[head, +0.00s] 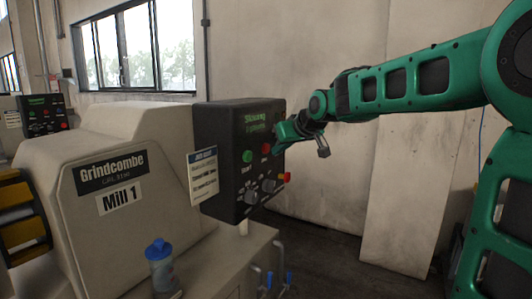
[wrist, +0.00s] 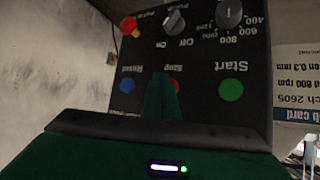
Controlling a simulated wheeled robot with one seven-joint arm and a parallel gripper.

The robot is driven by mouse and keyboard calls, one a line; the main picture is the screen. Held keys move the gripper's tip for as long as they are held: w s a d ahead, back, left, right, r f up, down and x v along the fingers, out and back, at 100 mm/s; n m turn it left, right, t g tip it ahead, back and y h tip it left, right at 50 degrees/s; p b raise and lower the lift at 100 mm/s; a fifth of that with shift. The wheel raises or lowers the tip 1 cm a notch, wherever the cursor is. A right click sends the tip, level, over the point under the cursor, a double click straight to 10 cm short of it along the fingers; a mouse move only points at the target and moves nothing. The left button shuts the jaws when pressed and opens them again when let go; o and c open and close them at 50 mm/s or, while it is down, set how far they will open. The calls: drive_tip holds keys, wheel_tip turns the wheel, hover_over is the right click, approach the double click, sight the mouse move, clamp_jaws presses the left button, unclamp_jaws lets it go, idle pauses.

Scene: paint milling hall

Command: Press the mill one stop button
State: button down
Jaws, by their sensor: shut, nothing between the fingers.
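The mill one control panel (head: 228,125) is a dark box on the cream machine labelled Mill 1. Its red stop button (head: 265,148) shows right of the green start button (head: 247,157) in the head view. My gripper (head: 278,142) is shut and empty, close to the panel face by the stop button. In the wrist view, which shows the lettering upside down, my shut fingers (wrist: 161,88) cover part of the red stop button (wrist: 176,86). The blue reset button (wrist: 127,85) and green start button (wrist: 231,90) lie either side. I cannot tell whether the fingertips touch the stop button.
A red and yellow emergency knob (head: 285,177) sticks out low on the panel, near rotary knobs (head: 251,197). A job card (head: 203,176) hangs at the panel's left. A bottle (head: 160,266) stands on the ledge. Another panel (head: 42,115) is far left.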

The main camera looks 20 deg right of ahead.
drive_tip(key=s+d, duration=0.1)
drive_tip(key=s, duration=0.1)
drive_tip(key=s+d, duration=0.2)
drive_tip(key=shift+d, duration=0.1)
idle(0.5)
drive_tip(key=shift+w, duration=0.1)
idle(0.4)
drive_tip(key=s+d+f+m+g+h, duration=0.1)
drive_tip(key=s+d+f+m+g, duration=0.2)
drive_tip(key=s+f, duration=0.55)
drive_tip(key=s+d+f+m+g+h, duration=0.1)
drive_tip(key=s+d+f+g, duration=0.4)
drive_tip(key=s, duration=0.7)
drive_tip(key=s+f+m+g, duration=0.1)
drive_tip(key=s+f, duration=0.2)
drive_tip(key=s, duration=0.3)
drive_tip(key=s+a+f+m+g, duration=0.1)
drive_tip(key=s+f, duration=0.2)
drive_tip(key=s, duration=0.4)
drive_tip(key=s+f+m, duration=0.2)
drive_tip(key=s+f, duration=0.1)
drive_tip(key=s, duration=0.4)
drive_tip(key=shift+s+a+g+y, duration=0.2)
drive_tip(key=shift+g+y, duration=0.1)
drive_tip(key=shift+g, duration=0.1)
drive_tip(key=shift+f, duration=0.1)
